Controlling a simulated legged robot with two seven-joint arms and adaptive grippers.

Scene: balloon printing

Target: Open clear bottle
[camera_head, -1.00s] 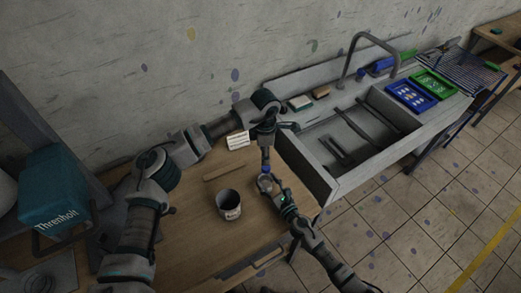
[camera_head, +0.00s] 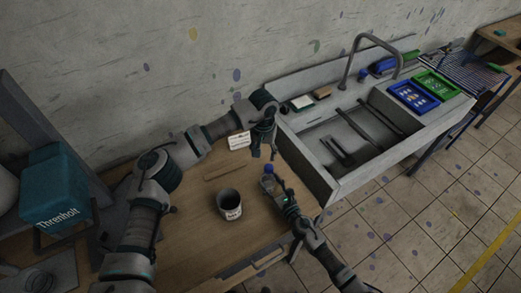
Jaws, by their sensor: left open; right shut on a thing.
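The clear bottle (camera_head: 266,181) stands upright above the wooden table, with a blue cap (camera_head: 269,169) at its top. My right gripper (camera_head: 269,187) is shut around the bottle's body from the lower right and hides part of it. My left gripper (camera_head: 263,153) is open above the bottle, pointing down. Its fingers are spread and empty, apart from the cap. Whether the cap is loose or tight cannot be seen.
A dark-mouthed cup (camera_head: 230,210) stands left of the bottle on the table (camera_head: 185,225). A flat wooden strip (camera_head: 223,172) and a white card (camera_head: 239,141) lie behind it. A sink (camera_head: 345,185) adjoins at the right. A teal box (camera_head: 58,190) stands far left.

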